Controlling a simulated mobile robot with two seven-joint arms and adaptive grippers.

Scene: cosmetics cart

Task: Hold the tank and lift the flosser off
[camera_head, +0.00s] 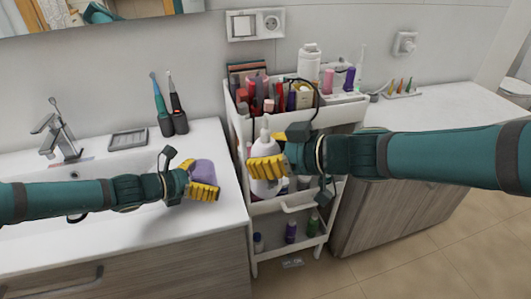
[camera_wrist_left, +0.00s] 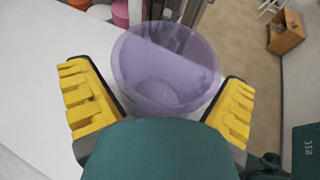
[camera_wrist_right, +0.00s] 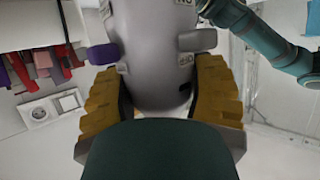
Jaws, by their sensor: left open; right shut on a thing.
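The flosser is a white-grey bottle-shaped body (camera_head: 262,187) with a thin nozzle on top, in front of the cart. My right gripper (camera_head: 267,168) is shut on it. In the right wrist view the flosser (camera_wrist_right: 155,50), with its side buttons, fills the space between the yellow fingers (camera_wrist_right: 160,105). The tank is a see-through purple cup (camera_head: 202,172) at the right end of the sink counter, apart from the flosser. My left gripper (camera_head: 203,191) is open, its fingers on either side of the tank. In the left wrist view the open-topped tank (camera_wrist_left: 165,75) looks empty.
The white cart (camera_head: 345,113) carries bottles and cosmetics on its top and lower shelves. Two toothbrush-like handles (camera_head: 170,120) and a soap dish (camera_head: 128,139) stand at the back of the sink counter (camera_head: 212,145). A faucet (camera_head: 62,140) is at the left.

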